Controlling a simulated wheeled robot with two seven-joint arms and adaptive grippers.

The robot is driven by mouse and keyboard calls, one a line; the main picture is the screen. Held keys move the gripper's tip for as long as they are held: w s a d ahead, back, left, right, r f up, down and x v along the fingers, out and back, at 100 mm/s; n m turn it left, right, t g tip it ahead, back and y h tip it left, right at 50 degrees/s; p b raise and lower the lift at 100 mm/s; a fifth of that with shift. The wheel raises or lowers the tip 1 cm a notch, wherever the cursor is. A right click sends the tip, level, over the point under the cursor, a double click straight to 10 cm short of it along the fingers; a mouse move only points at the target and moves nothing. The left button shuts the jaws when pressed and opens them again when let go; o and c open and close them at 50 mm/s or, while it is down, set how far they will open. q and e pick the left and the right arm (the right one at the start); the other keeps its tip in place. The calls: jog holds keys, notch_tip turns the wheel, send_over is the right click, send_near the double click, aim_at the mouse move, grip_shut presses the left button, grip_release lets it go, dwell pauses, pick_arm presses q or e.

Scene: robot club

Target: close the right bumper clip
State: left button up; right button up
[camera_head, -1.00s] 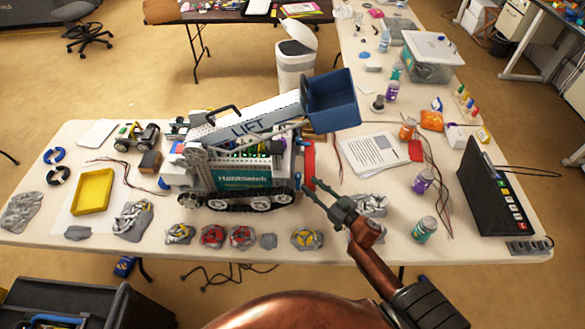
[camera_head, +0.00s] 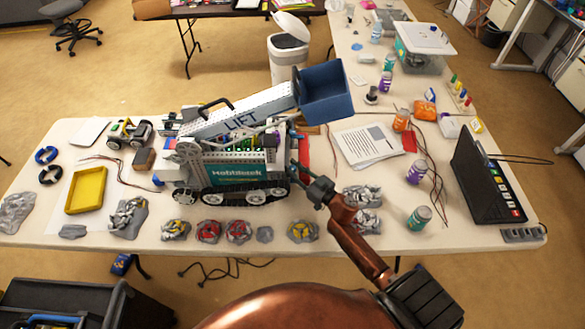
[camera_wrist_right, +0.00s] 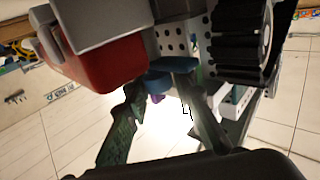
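The Hobbiwerk lift vehicle (camera_head: 237,172) stands on the table with its tracks towards me. Its red bumper (camera_head: 304,157) is at its right end; it also shows large in the right wrist view (camera_wrist_right: 100,62). A small blue part (camera_wrist_right: 168,66), which looks like the bumper clip, shows under the vehicle's perforated grey plate in that view. My right gripper (camera_head: 298,174) is at the vehicle's near right corner. Its two fingers (camera_wrist_right: 160,88) are apart, with their tips close beside the blue part; I cannot tell whether they touch it. My left gripper is not in view.
The blue bucket (camera_head: 325,92) hangs above the bumper on the lift arm. Papers (camera_head: 368,144) and a laptop (camera_head: 487,180) are to the right.

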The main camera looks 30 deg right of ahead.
grip_shut()
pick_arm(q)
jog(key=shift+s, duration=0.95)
